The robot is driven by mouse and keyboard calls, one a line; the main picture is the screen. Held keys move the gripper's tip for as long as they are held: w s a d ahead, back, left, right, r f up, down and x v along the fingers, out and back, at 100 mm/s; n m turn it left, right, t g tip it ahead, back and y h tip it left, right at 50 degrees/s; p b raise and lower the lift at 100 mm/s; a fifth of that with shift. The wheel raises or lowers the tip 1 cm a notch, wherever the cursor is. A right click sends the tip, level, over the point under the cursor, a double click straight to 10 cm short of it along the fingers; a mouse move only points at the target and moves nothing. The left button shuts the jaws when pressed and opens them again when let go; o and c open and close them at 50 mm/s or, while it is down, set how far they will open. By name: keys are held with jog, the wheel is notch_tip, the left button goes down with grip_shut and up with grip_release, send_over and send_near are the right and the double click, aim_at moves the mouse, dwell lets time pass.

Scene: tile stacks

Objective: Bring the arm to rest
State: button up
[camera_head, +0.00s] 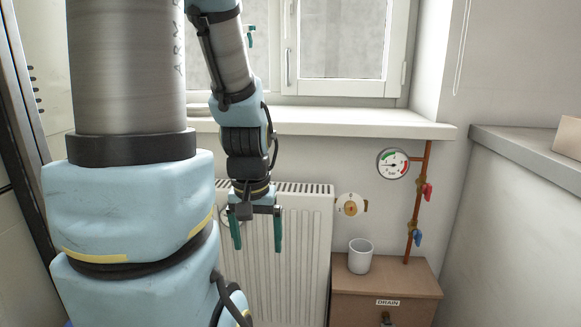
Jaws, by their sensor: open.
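My gripper (257,248) hangs pointing down from my blue and grey arm, left of the picture's middle. Its two green fingers are spread apart, with nothing between them. It is in front of the white radiator (305,255) in this view. I cannot tell how far it is from the radiator. My large arm links fill the left side and hide what is behind them.
A window sill (350,123) runs above the radiator. A white cup (360,256) stands on a brown cabinet (400,285) marked DRAIN. A copper pipe (421,190) carries a gauge (393,164) and red and blue valves. A grey counter (530,150) is at right.

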notch_tip(320, 180, up, 22)
jog(key=p, duration=1.9)
jog(key=shift+p, duration=0.4)
